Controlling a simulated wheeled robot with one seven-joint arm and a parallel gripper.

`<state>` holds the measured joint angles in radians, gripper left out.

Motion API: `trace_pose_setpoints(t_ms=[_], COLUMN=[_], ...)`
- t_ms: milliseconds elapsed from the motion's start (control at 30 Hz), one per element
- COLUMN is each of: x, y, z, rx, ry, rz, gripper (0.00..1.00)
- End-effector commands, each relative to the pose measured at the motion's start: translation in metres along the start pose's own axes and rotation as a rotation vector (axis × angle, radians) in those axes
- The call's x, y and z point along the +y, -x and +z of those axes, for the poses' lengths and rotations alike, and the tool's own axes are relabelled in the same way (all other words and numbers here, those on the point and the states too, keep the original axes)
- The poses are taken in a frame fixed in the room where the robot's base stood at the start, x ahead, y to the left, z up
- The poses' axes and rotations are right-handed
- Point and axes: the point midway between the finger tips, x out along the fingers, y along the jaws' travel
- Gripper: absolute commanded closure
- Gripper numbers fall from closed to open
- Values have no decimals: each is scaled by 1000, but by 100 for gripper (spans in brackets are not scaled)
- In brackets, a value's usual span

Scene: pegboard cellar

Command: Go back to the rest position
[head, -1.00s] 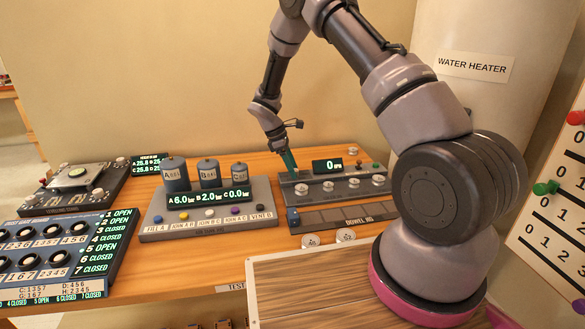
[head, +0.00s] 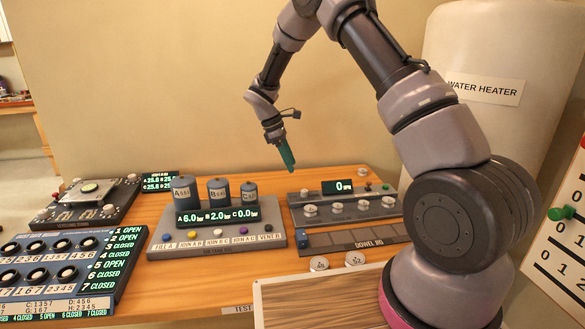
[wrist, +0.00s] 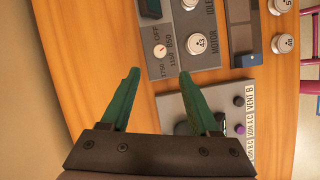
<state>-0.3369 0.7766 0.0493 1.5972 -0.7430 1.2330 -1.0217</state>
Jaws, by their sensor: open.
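My gripper (head: 287,152) has green fingers and hangs in the air above the back edge of the motor panel. In the wrist view the two fingers of my gripper (wrist: 157,88) stand wide apart with nothing between them. The grey motor panel (head: 327,215), with round knobs and a small display reading 0, lies on the wooden bench below. It also shows in the wrist view (wrist: 178,55). No object is held.
The tank panel (head: 165,240) with three cylinders stands left of the motor panel. A dark valve panel (head: 110,262) and a platform device (head: 55,215) lie further left. The dowel jig (head: 375,237) lies in front. A water heater (head: 470,120) stands behind my arm.

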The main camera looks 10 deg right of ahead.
Motion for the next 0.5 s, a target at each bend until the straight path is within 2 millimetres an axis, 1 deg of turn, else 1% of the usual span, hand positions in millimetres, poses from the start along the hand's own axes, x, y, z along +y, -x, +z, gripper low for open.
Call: trace_pose_setpoints(t_ms=[267,367,467,500], x=[0,-1,-6,-9], y=[2,15,41,54], z=[2,12,34,45], rx=[3,24,68,92], ry=[-6,-47,-137,-186], rz=[1,7,13,15], gripper=[38,38,38,38])
